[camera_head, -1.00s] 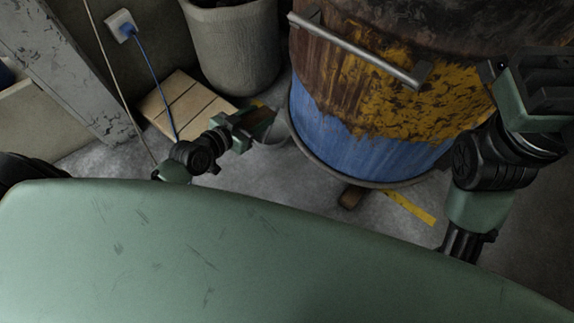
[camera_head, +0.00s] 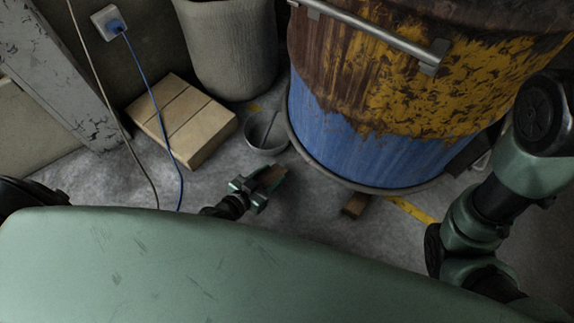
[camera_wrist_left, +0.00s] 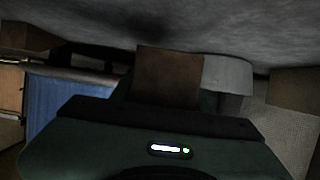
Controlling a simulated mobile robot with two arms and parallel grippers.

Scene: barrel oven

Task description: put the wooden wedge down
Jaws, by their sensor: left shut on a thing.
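The wooden wedge (camera_head: 272,178) is a small brown block in the jaws of my left gripper (camera_head: 264,182), low over the concrete floor in front of the barrel. In the left wrist view the wedge (camera_wrist_left: 168,76) sticks out of the shut jaws, with the floor along the top of the picture. I cannot tell whether it touches the floor. A second brown wooden block (camera_head: 354,205) lies at the foot of the barrel (camera_head: 365,140), and it also shows in the left wrist view (camera_wrist_left: 26,42). My right arm comes in at the right; its gripper is not clearly visible.
A small metal pot (camera_head: 265,134) stands just behind the wedge. A wooden slatted box (camera_head: 185,122) and a grey planter (camera_head: 230,50) stand behind at left. A blue cable (camera_head: 160,115) runs from the wall socket (camera_head: 110,22). A yellow strip (camera_head: 410,210) lies right of the second block.

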